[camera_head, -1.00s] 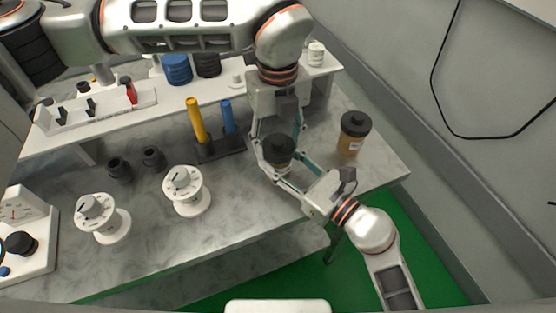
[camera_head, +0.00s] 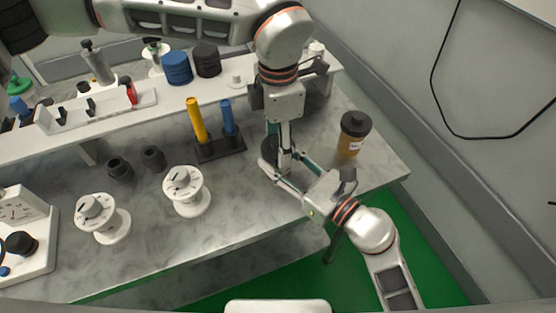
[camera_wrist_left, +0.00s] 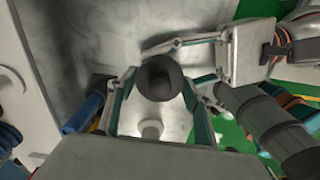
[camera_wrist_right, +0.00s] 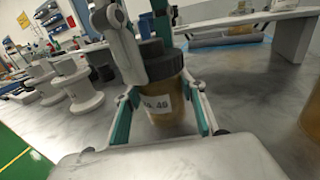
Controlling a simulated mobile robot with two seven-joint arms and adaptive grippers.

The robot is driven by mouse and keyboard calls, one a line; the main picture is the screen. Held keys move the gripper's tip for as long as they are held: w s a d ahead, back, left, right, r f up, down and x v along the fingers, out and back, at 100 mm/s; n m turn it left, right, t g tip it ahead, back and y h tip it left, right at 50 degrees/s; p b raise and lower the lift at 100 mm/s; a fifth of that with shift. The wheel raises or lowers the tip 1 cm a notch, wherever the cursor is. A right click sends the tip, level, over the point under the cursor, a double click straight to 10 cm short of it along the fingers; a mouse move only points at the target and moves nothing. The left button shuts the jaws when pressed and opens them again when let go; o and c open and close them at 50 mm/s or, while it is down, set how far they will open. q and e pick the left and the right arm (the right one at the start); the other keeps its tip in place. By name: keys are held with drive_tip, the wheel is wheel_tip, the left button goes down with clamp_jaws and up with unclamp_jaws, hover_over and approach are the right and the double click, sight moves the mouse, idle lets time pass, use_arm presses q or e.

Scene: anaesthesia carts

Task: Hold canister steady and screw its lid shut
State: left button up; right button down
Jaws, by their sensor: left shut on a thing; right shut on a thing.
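The canister (camera_wrist_right: 160,108) is an amber jar with a white label, upright between the fingers of my right gripper (camera_wrist_right: 163,122), which is shut on its body from the side. Its black lid (camera_wrist_right: 165,65) sits on top of the jar; whether it is fully tight cannot be told. The lid also shows from above in the left wrist view (camera_wrist_left: 160,77). My left gripper (camera_wrist_left: 160,95) comes from above, shut on the lid with a finger on either side. In the head view, my left gripper (camera_head: 281,160) hides most of the canister.
A second amber canister with a black lid (camera_head: 353,133) stands to the right on the bench. A holder with yellow and blue cylinders (camera_head: 220,148) stands to the left, close to my left gripper. White dial knobs (camera_head: 187,190) stand further left. A raised shelf (camera_head: 140,113) runs behind.

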use_arm(q)
drive_tip(key=shift+m, duration=1.2)
drive_tip(key=o, duration=1.2)
drive_tip(key=shift+r, duration=2.3)
drive_tip(key=shift+c, duration=0.3)
